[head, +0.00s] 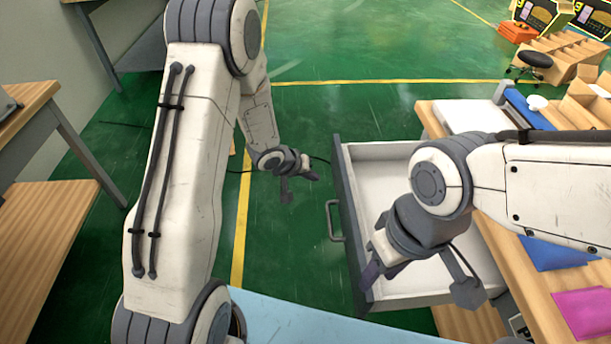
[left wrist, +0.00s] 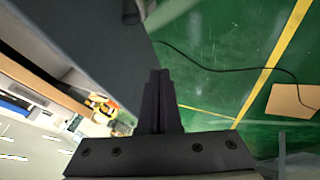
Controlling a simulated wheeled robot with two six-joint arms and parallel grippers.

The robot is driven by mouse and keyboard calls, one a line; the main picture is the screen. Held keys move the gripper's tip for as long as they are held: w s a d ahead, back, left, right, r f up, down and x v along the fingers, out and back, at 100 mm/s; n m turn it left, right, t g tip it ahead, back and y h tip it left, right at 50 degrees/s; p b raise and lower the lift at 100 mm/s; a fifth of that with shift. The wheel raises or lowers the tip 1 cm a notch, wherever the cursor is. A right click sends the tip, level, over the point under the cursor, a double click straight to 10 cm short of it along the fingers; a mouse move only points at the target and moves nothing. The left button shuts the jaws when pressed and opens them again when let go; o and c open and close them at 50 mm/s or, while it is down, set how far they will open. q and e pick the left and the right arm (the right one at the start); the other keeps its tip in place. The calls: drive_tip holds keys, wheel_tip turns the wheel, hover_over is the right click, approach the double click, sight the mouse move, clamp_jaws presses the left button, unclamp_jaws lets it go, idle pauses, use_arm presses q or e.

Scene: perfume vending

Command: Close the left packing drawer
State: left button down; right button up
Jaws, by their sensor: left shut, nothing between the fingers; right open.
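The packing drawer (head: 392,164) stands pulled out, with a white inside, a dark grey front and a grey bar handle (head: 332,221) facing left. Its dark front (left wrist: 85,45) fills the upper left of the left wrist view. My left gripper (head: 314,175) is shut and empty, just left of the far end of the drawer front; contact cannot be told. Its closed fingers (left wrist: 159,82) show in the left wrist view. My right gripper (head: 368,280) is open near the drawer's near end and hides part of the drawer.
A wooden-topped table (head: 535,270) above the drawer carries blue and magenta sheets. A wooden table (head: 35,100) stands at the left. Cardboard boxes (head: 570,55) and a black stool (head: 536,60) are at the back right. The green floor left of the drawer is mostly clear; a black cable crosses it.

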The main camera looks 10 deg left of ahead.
sight(337, 180)
use_arm(q)
drive_tip(key=shift+w+d+f+b, duration=0.1)
drive_tip(key=shift+w+d+f, duration=0.25)
drive_tip(key=shift+d, duration=0.4)
drive_tip(key=shift+w+d+f+b, duration=0.1)
drive_tip(key=shift+w+d+f, duration=0.15)
drive_tip(key=shift+w+d, duration=0.4)
drive_tip(key=shift+w+d+f+b, duration=0.1)
drive_tip(key=shift+w+d+f, duration=0.15)
drive_tip(key=shift+d, duration=0.65)
use_arm(e)
drive_tip(key=shift+f, duration=0.5)
use_arm(q)
drive_tip(key=shift+d, duration=0.1)
use_arm(e)
drive_tip(key=shift+r, duration=0.1)
